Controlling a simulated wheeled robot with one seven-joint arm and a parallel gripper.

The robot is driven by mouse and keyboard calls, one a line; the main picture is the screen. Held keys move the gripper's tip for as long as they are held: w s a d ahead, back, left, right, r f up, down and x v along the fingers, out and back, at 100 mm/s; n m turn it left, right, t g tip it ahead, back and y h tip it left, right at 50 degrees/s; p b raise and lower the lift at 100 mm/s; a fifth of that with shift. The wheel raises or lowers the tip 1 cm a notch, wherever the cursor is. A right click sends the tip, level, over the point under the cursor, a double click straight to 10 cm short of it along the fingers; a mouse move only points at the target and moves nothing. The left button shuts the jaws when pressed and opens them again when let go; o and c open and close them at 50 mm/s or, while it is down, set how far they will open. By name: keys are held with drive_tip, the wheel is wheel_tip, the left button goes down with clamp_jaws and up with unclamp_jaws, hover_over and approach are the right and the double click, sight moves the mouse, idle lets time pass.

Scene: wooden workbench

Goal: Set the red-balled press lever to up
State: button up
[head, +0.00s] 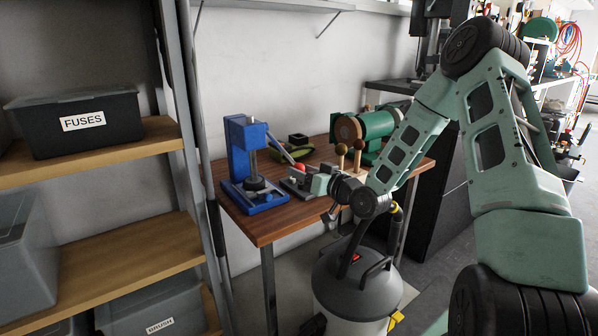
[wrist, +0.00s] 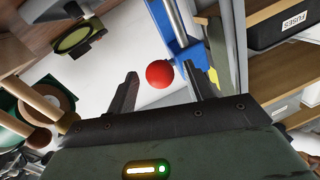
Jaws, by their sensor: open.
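The blue press (head: 238,150) stands at the left end of the wooden workbench (head: 263,228). Its lever slopes down to the right from the press and ends in a red ball (head: 299,167). In the wrist view the red ball (wrist: 159,74) shows between the two dark fingers, and part of the blue press (wrist: 190,48) is behind it. My gripper (head: 297,177) is at the ball in the head view; it also shows in the wrist view (wrist: 161,90), with its fingers apart. I cannot tell whether a finger touches the ball.
A green machine with a wooden face (head: 378,128) stands at the back right of the bench. Shelves with a FUSES bin (head: 75,120) stand left; a vacuum (head: 352,285) is in front.

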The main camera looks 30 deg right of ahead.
drive_tip(key=shift+w+a, duration=0.15)
drive_tip(key=shift+w, duration=0.85)
